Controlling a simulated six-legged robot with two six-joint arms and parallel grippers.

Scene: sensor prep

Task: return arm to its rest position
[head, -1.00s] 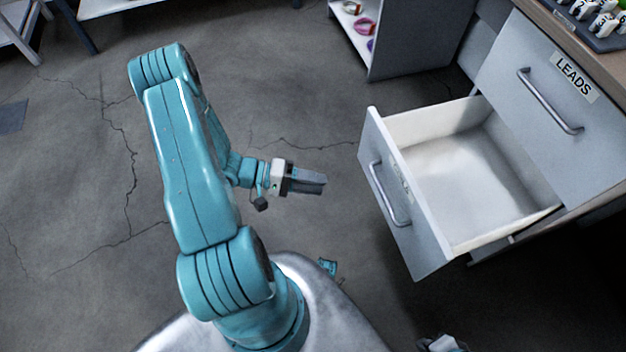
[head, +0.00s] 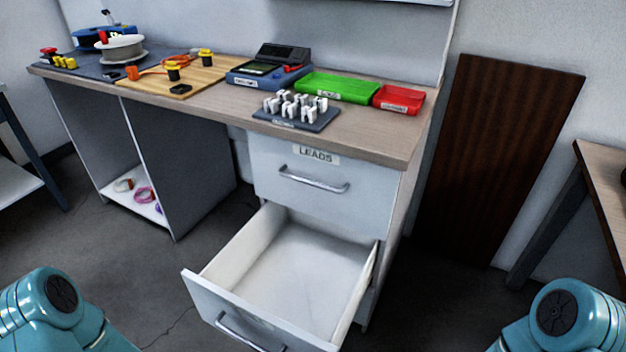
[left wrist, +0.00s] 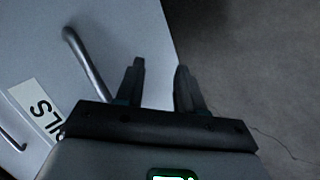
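My left gripper (left wrist: 160,68) shows in the left wrist view with its two dark fingers apart and nothing between them. Beyond the fingers, to the left, is a pale drawer front with a bar handle (left wrist: 85,62) and a partly cut-off label (left wrist: 38,110); the fingers appear clear of the handle. In the head view, a teal part of my left arm (head: 50,310) shows at the lower left and a teal part of my right arm (head: 565,315) at the lower right. Neither gripper shows in the head view.
The lower drawer (head: 215,292) stands pulled out and empty below the shut LEADS drawer (head: 300,178). The workbench (head: 375,138) carries a green tray (head: 335,87), a red tray (head: 398,99) and a rack (head: 300,118). A brown panel (head: 500,160) leans at right.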

